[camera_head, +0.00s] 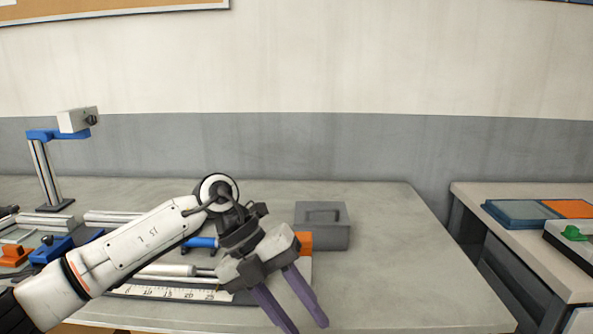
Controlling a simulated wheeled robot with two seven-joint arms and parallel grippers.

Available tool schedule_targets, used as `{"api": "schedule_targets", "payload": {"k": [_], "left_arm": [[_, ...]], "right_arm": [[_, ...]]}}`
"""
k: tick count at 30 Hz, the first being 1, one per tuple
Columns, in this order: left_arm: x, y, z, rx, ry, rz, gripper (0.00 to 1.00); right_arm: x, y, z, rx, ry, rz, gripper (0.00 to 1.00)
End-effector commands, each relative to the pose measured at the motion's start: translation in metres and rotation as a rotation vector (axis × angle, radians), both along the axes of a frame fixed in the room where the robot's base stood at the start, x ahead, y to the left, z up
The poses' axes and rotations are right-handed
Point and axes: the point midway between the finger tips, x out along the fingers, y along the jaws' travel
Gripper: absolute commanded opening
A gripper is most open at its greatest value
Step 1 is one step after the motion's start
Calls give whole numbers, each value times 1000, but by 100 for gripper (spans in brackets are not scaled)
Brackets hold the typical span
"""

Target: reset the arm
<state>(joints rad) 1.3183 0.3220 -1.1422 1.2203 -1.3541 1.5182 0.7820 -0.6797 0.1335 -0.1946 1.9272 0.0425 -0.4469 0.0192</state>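My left arm (145,240) comes in from the left and reaches over the workbench. Its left gripper (304,322) is above the front middle of the bench, tilted down to the right. The two purple fingers are apart, with bare bench visible between them and nothing held. The tips are close to the bottom edge of the picture. My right gripper is not in view.
Under and behind my arm lie a white ruler scale (170,293), an orange block (305,241) and a grey box (322,228). A post with a blue bracket (58,134) stands at the left. The bench's right part is clear. A second table (520,240) stands beyond a gap.

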Motion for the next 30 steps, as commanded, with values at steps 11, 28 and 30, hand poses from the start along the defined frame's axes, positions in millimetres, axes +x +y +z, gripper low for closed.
{"api": "schedule_targets", "payload": {"k": [11, 28, 30], "left_arm": [[-60, -118, 26, -978, 344, 279, 35], [-33, 76, -182, -1254, 776, 1867, 35], [-59, 100, -223, -1162, 816, 2037, 35]], "right_arm": [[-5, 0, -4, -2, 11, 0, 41], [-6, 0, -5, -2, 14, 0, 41], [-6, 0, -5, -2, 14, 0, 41]]}}
